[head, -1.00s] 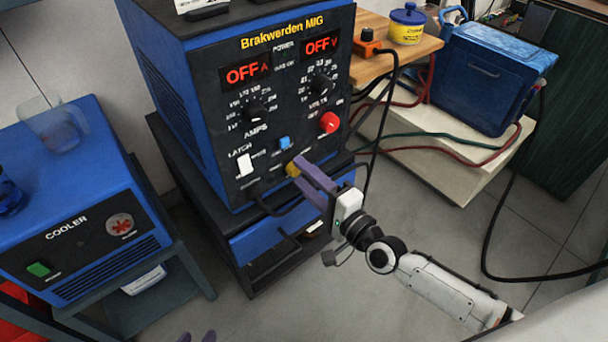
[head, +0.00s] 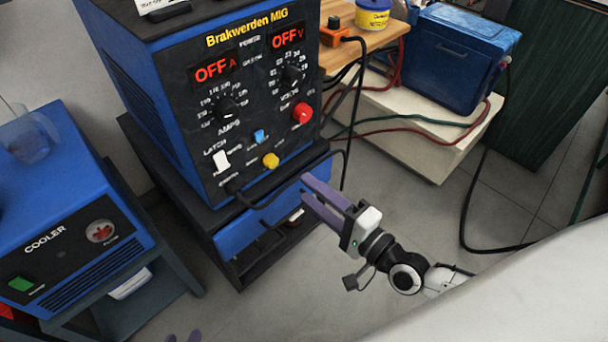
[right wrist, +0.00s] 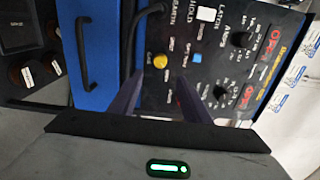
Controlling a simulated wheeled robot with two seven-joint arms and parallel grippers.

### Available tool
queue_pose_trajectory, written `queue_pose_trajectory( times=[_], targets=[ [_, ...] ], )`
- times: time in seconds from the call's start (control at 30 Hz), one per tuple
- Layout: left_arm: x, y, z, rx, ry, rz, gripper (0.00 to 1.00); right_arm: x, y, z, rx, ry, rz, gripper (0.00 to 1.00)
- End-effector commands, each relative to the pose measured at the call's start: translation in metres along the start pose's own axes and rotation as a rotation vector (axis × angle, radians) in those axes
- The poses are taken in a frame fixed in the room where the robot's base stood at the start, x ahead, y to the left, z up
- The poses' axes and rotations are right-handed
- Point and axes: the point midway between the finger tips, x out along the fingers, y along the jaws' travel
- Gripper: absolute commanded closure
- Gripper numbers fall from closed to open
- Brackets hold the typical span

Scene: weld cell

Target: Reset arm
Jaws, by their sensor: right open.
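My right gripper (head: 305,187) is open and empty in front of the lower part of the blue welder (head: 215,120), apart from its panel. Its purple fingers also show in the right wrist view (right wrist: 158,82), either side of the yellow knob (right wrist: 160,61) as seen from there. In the head view the yellow knob (head: 270,160) is uncovered, above and left of the fingertips. The welder's two displays read OFF. Only the purple fingertips of my left gripper (head: 183,337) show at the bottom edge, with a gap between them; the rest is out of frame.
A blue cooler unit (head: 75,235) stands on a stand at left. A wooden bench (head: 378,45) with an orange box (head: 335,34) is behind. A blue chest (head: 455,55) sits on a pale platform. A black cable (head: 462,215) loops over the floor at right.

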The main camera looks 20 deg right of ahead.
Motion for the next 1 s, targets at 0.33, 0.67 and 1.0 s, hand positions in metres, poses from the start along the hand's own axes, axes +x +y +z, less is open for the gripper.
queue_pose_trajectory(
  times=[0.33, 0.67, 1.0],
  targets=[
    [0.001, 0.001, -0.001, 0.001, 0.000, 0.003, 0.69, 0.001, 0.002, 0.024, -0.064, -0.058, 0.040, 0.57],
    [0.001, 0.002, -0.002, 0.001, 0.001, 0.004, 0.69, -0.030, 0.029, 0.118, -0.670, -0.407, 0.346, 0.57],
    [0.001, 0.002, -0.002, 0.001, 0.001, 0.004, 0.69, -0.109, 0.055, 0.089, -1.133, -0.638, 0.747, 0.57]
  ],
)
